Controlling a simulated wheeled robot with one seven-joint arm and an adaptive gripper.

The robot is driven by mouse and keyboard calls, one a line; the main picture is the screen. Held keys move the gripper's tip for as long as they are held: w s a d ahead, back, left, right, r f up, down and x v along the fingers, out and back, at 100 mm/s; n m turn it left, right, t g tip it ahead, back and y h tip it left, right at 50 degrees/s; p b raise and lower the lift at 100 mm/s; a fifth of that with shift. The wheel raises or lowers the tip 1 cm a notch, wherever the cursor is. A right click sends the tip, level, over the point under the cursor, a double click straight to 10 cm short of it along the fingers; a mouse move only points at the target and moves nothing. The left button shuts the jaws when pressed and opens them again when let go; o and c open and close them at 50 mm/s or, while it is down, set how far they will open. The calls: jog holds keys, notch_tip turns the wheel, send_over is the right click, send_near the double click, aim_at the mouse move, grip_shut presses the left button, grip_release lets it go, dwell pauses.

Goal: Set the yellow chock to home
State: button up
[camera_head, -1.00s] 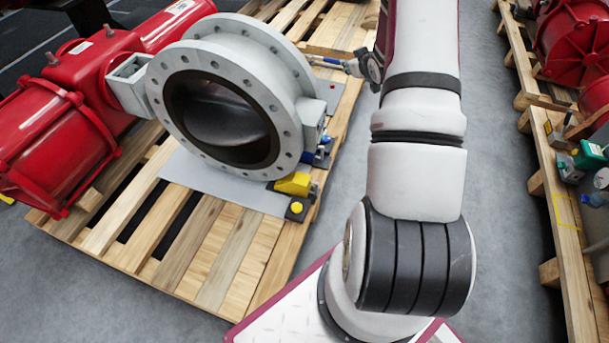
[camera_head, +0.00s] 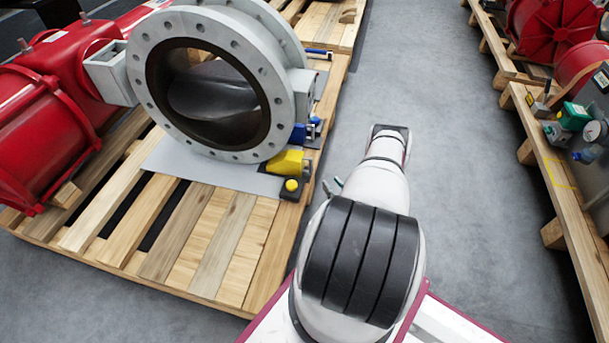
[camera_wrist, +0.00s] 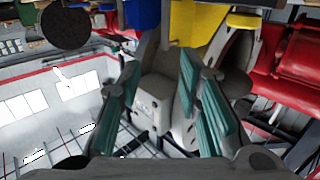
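The yellow chock (camera_head: 286,162) sits at the front right foot of the grey valve ring (camera_head: 262,100), on the grey plate on the pallet. A dark block with a yellow knob (camera_head: 292,185) is just in front of it. A blue chock (camera_head: 298,133) is behind it. In the wrist view the yellow chock (camera_wrist: 195,24) shows at the top, beyond the fingers, with the blue chock (camera_wrist: 142,12) to its left. My gripper (camera_wrist: 160,82) is open, its teal-padded fingers apart and no held object visible. In the head view my arm mostly hides it; a small grey part (camera_head: 331,187) shows beside the chock.
The red actuator (camera_head: 45,120) lies left of the valve on the wooden pallet (camera_head: 215,245). Another pallet (camera_head: 560,200) with red equipment and a green device stands at the right. Clear grey floor lies between the pallets.

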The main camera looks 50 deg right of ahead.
jog(key=b+x, duration=0.1)
jog(key=x, duration=0.3)
jog(key=b+x, duration=0.2)
jog(key=x, duration=0.2)
jog(key=b+x, duration=0.1)
jog(key=x, duration=0.4)
jog(key=shift+w+a+f+b, duration=0.1)
jog(key=shift+a+f+b, duration=0.15)
jog(key=shift+a+b, duration=0.15)
grip_shut()
